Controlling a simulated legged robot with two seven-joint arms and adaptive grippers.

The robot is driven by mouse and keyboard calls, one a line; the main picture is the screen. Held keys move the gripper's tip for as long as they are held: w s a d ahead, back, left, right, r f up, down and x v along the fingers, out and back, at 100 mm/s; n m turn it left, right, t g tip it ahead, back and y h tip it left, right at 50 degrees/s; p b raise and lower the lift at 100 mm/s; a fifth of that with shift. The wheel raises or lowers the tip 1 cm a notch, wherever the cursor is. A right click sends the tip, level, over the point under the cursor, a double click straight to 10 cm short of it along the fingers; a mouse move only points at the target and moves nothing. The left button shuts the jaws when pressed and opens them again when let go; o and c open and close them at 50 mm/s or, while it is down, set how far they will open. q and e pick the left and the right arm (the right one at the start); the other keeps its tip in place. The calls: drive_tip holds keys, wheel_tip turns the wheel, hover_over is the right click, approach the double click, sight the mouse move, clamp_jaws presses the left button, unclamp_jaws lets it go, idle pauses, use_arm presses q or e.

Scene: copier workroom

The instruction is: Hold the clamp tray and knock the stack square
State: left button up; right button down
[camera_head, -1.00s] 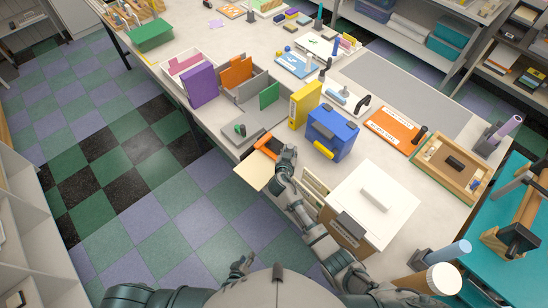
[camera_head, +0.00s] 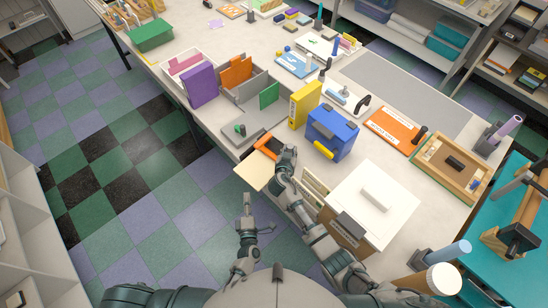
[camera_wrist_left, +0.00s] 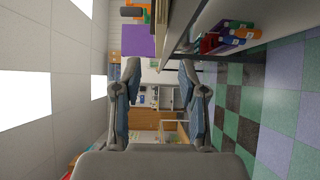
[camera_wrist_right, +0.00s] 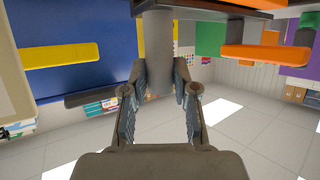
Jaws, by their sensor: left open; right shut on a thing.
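The clamp tray (camera_head: 267,146), with an orange bar, sits at the table's front edge. A cream paper stack (camera_head: 253,171) sticks out of it over the edge. My right gripper (camera_head: 287,152) is at the tray's right side; in the right wrist view it is shut on a grey upright cylinder (camera_wrist_right: 158,48), the tray's handle. The orange bar (camera_wrist_right: 264,52) also shows there. My left gripper (camera_head: 259,212) is open and empty, in front of the table and below the stack in the picture, apart from it. The left wrist view shows its spread fingers (camera_wrist_left: 159,68). The stack's far end is hidden.
A blue binder box (camera_head: 332,133) and a yellow binder (camera_head: 304,104) stand behind my right gripper. A white-topped box (camera_head: 371,208) stands to its right. A grey plate with a green knob (camera_head: 240,129) lies left of the tray. Open floor (camera_head: 180,220) lies in front.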

sight(247, 179)
use_arm(q)
drive_tip(key=w, duration=0.6)
drive_tip(key=w+a, duration=0.1)
drive_tip(key=w, duration=0.2)
drive_tip(key=shift+w, duration=0.2)
clamp_jaws()
